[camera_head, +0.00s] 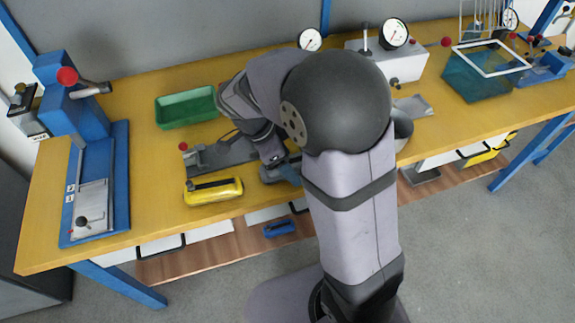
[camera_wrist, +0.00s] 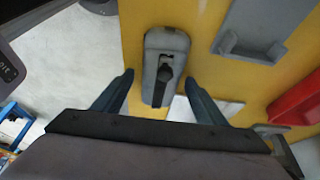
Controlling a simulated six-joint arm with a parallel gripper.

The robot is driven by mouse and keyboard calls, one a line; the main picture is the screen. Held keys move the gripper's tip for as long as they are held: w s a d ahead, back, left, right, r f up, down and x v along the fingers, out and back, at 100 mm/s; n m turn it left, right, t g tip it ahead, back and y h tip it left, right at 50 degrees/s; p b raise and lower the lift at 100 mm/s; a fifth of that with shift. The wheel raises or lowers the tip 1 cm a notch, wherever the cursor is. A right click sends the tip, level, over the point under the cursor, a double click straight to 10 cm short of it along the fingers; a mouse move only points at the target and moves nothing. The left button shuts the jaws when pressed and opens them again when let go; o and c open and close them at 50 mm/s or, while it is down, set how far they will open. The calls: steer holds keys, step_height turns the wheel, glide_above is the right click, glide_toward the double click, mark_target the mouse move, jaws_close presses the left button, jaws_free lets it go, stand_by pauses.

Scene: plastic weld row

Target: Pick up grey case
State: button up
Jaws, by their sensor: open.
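The grey case (camera_wrist: 166,42) lies on the yellow bench top in the wrist view, long and rounded, with a dark strip and knob along its middle. My gripper (camera_wrist: 160,77) is open, with one blue-grey finger on each side of the case. The fingers look apart from it, and their height above the bench is hard to judge. In the head view my arm covers much of this spot, and the grey case cannot be told apart clearly from my gripper there.
A yellow case (camera_head: 214,191) lies left of my gripper in the head view, near a green tray (camera_head: 186,107). In the wrist view, a grey holder (camera_wrist: 262,28) and a red tray (camera_wrist: 299,101) lie to the right. The bench edge is close on the left.

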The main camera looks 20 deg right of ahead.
steer(key=c, duration=1.2)
steer(key=shift+o, duration=0.2)
step_height(320, 180, up, 10)
steer(key=shift+r, duration=0.1)
